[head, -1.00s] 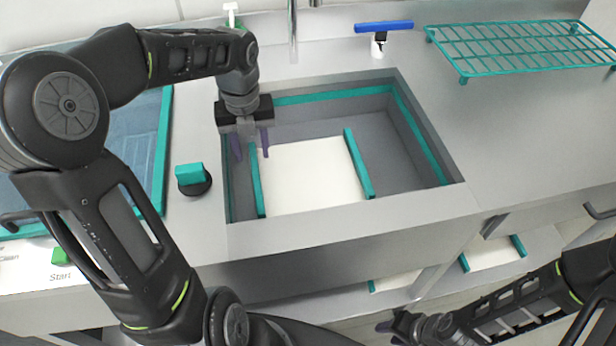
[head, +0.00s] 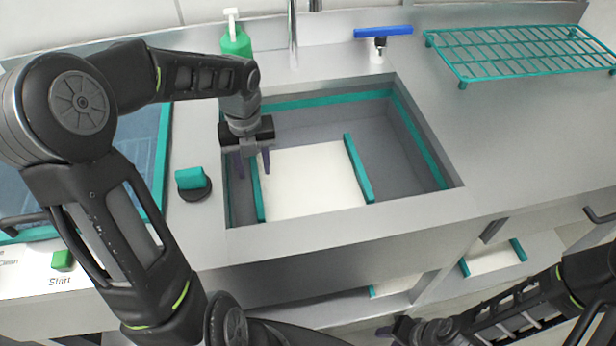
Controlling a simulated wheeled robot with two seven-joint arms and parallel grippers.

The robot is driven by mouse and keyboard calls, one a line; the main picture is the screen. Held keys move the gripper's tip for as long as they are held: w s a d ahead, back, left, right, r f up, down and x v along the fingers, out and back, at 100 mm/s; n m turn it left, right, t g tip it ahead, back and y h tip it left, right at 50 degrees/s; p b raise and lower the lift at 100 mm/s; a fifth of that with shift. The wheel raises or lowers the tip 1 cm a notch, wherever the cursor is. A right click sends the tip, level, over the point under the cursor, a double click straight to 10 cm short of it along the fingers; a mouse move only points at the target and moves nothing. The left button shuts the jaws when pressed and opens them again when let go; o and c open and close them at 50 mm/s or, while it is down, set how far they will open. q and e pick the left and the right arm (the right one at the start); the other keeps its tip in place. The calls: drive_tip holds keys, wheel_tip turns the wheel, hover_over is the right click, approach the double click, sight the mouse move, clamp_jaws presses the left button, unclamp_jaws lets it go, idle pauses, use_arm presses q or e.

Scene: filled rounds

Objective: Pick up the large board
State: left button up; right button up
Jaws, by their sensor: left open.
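The large board (head: 310,180) is white with teal edge strips on its left and right sides. It lies inside the grey sink basin. My left gripper (head: 253,164) is open over the board's left side. Its two dark fingers point down on either side of the left teal strip. I cannot tell whether they touch it. My right arm shows at the lower right, with its gripper (head: 392,332) partly in view near the bottom edge; its jaws are not clear.
Sink walls (head: 420,140) surround the board. A teal rack (head: 525,50) is at the back right. Smaller white boards (head: 493,258) lie on a shelf below.

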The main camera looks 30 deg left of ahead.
sight(256, 180)
use_arm(q)
wheel_tip(256, 180, down, 4)
drive_tip(key=shift+r, duration=0.2)
drive_tip(key=shift+c, duration=0.3)
clamp_jaws()
idle(0.4)
idle(0.3)
